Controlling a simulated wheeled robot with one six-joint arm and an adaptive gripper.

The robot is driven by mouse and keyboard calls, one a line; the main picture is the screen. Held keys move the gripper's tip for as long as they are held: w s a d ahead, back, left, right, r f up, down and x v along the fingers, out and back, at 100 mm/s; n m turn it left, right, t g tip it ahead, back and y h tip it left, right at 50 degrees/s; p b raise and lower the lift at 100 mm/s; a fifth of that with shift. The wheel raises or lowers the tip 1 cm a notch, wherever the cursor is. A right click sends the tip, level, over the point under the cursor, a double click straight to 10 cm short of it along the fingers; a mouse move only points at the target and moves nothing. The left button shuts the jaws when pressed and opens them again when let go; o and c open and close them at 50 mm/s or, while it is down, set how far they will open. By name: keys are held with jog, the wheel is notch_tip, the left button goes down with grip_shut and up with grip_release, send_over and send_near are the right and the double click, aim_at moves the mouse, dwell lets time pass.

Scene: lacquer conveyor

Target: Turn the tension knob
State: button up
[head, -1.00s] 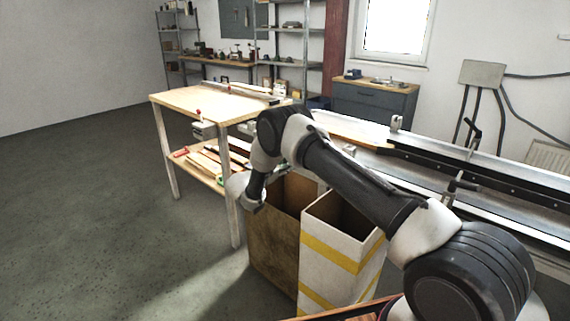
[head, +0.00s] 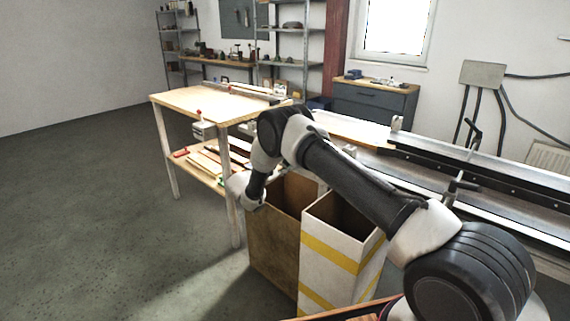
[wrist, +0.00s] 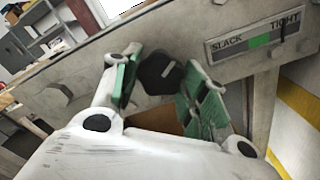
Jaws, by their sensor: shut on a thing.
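In the wrist view, the dark, many-sided tension knob (wrist: 159,73) sits on the grey side plate of the conveyor. My gripper (wrist: 162,68) is shut on it, with one green-padded finger on each side. To the right of the knob is a gauge plate (wrist: 256,37) marked SLACK and TIGHT, with a green band. A thin dark pointer seems to stand right of the green band, towards TIGHT. In the head view my arm hides the knob, the gauge and the fingers.
In the head view, a brown bin (head: 272,238) and a white bin with yellow stripes (head: 331,235) stand below my arm. A wooden workbench (head: 205,100) is behind on the left. The conveyor (head: 490,178) runs along the right. The floor at left is clear.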

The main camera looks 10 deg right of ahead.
dwell(0.3)
jog(key=o, duration=1)
jog(key=v, duration=1.2)
